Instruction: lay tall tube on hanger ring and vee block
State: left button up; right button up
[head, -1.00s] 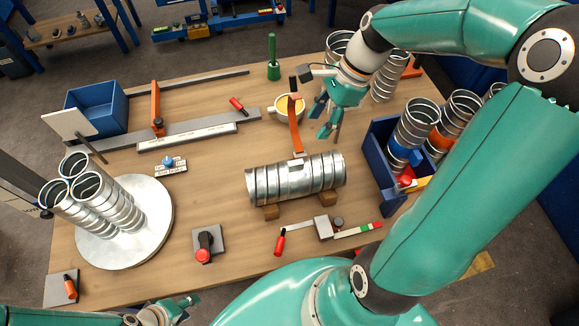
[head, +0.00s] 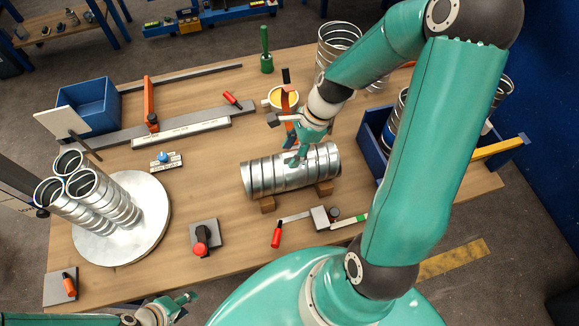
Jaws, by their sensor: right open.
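A ribbed metal tube (head: 262,180) lies across wooden blocks (head: 267,204) in the middle of the table. My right gripper (head: 291,160) is open with its fingers at the tube's upper side; I cannot tell whether they touch. An orange upright strap (head: 285,100), possibly the hanger, stands behind the tube, partly hidden by my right gripper. A taller ribbed tube (head: 338,38) stands at the back, partly behind my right arm. I cannot tell which block is the vee block. My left gripper (head: 187,302) is at the bottom edge, empty, its opening unclear.
A round metal plate (head: 150,215) bears several upright tubes at left. A blue bin (head: 372,160) with tubes stands at right, partly behind my arm.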

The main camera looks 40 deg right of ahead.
jog(key=shift+x, duration=0.9)
jog(key=shift+c, duration=0.3)
grip_shut()
